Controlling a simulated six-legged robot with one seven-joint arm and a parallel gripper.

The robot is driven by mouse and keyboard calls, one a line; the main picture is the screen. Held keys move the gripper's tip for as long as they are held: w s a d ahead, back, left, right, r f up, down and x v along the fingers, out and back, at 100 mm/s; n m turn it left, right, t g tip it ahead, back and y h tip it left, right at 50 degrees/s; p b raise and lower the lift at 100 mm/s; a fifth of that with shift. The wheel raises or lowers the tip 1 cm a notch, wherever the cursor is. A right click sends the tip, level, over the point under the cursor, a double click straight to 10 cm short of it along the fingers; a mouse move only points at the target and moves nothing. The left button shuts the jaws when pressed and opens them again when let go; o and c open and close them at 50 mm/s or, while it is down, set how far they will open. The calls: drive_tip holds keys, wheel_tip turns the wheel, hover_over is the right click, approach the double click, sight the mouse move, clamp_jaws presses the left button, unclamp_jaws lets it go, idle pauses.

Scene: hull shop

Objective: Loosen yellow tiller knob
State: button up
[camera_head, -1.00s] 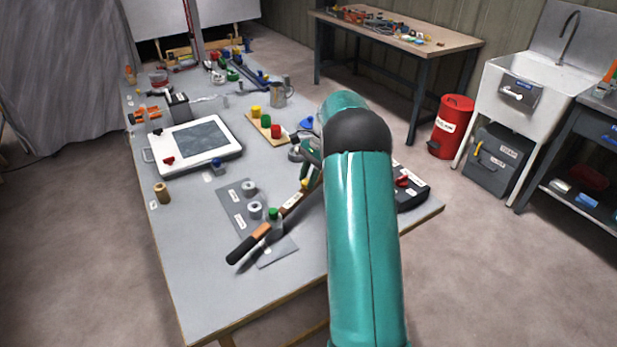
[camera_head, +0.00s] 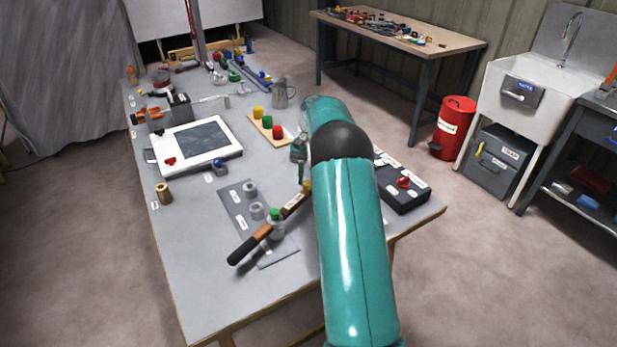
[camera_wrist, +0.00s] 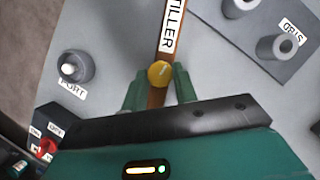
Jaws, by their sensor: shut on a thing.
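The yellow tiller knob (camera_head: 307,186) is at the right end of the wooden tiller (camera_head: 295,204). The tiller has a black grip and lies at a slant across the grey table. In the wrist view the round yellow knob (camera_wrist: 159,74) sits between the two green fingers of my gripper (camera_wrist: 160,86), on the tiller bar beside its "TILLER" label (camera_wrist: 172,27). My gripper is shut on the knob. In the head view my gripper (camera_head: 302,176) is partly hidden by my arm.
A green-capped post (camera_head: 275,216) stands at the tiller's middle, near grey cylinders (camera_head: 257,210) on a dark plate. A black box with a red knob (camera_head: 403,184) is to the right. A board with yellow, green and red knobs (camera_head: 268,126) lies behind.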

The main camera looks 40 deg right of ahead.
idle(0.5)
drive_tip(key=o, duration=1)
drive_tip(key=shift+c, duration=0.2)
drive_tip(key=v, duration=1.2)
drive_tip(key=shift+a, duration=0.1)
